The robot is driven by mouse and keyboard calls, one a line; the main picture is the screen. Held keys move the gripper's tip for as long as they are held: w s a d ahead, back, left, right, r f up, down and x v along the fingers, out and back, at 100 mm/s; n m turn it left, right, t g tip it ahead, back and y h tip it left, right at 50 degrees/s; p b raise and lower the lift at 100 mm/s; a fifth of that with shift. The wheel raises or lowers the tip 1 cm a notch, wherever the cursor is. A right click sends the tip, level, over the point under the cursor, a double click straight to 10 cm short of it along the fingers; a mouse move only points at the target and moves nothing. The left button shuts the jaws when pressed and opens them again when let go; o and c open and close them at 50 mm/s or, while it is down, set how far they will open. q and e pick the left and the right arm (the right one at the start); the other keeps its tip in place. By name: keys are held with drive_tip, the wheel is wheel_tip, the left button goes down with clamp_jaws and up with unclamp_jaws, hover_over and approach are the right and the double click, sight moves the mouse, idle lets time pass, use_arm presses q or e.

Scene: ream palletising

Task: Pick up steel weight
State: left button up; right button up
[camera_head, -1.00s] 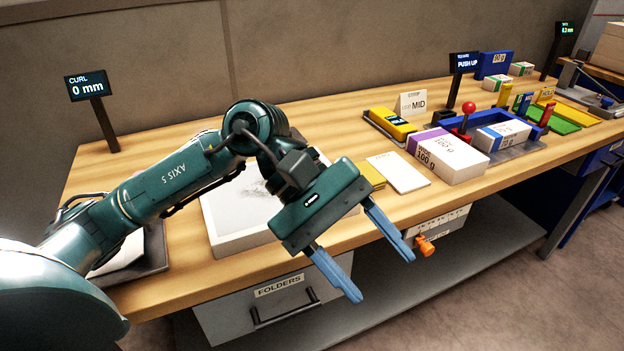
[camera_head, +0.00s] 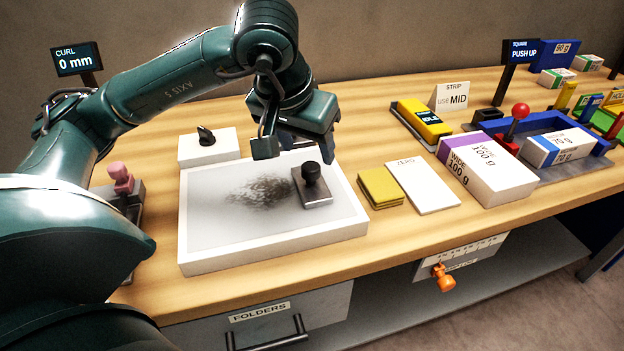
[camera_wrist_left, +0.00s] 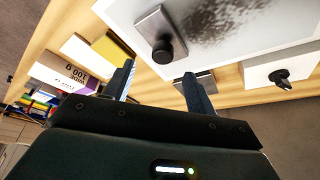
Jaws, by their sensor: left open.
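The steel weight (camera_head: 312,190), a grey metal block with a black knob on top, sits on the right part of a white-framed tray (camera_head: 200,255) with a dark smudged patch. It also shows in the left wrist view (camera_wrist_left: 155,25), beyond the fingertips. My left gripper (camera_head: 290,143) hangs above the tray's back edge, behind and above the weight, not touching it. My right gripper is out of view.
A white block with a black knob (camera_head: 207,137) is behind the tray's left. Yellow pads (camera_head: 380,188), a ZERO card (camera_head: 422,185) and a ream labelled 100 g (camera_head: 485,170) lie to the right. A pink-knobbed device (camera_head: 121,180) stands left.

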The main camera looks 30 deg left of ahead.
sight(311, 166)
use_arm(q)
drive_tip(key=shift+x, duration=3.45)
drive_tip(key=shift+s+a, duration=0.15)
drive_tip(key=shift+s, duration=0.05)
drive_tip(key=shift+c, duration=0.6)
clamp_jaws()
